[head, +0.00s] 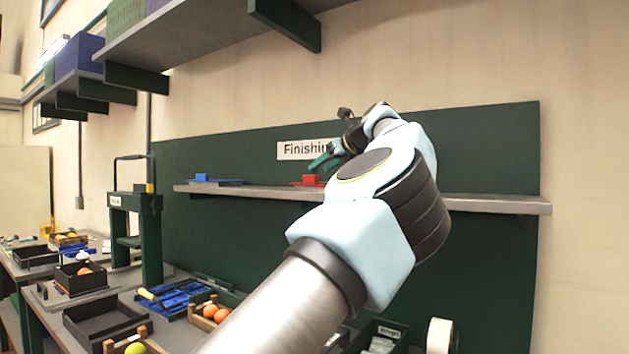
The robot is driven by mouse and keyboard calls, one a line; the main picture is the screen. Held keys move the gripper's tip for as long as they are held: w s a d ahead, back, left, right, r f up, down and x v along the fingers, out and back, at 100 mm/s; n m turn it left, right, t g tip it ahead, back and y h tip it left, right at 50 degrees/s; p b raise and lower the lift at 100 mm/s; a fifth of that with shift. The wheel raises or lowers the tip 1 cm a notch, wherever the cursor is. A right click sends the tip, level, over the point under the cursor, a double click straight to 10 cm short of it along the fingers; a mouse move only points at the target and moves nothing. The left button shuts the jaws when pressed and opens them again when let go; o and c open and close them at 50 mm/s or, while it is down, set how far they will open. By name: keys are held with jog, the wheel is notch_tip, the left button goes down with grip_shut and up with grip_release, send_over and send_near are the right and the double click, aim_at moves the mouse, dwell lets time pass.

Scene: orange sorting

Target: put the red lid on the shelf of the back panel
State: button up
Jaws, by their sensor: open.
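The red lid (309,181) rests on the shelf (262,191) of the green back panel (490,150), with its red knob upward. My arm crosses the middle of the view and hides part of the shelf and some of the lid's right side. My gripper (322,161) is just above the lid, in front of the "Finishing" sign. Its green fingers point left and down. It is open, and I see nothing held between the fingers. A blue lid (203,180) lies on the same shelf further left.
A long grey upper shelf (190,45) with dark brackets juts out above. Below are a blue tray (182,297), a crate with oranges (213,311), an empty dark tray (103,322) and a white roll (438,336). The shelf's right end (520,204) is bare.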

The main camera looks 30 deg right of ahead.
jog(key=shift+b+v, duration=0.55)
jog(key=shift+v, duration=2.15)
jog(key=shift+w, duration=0.1)
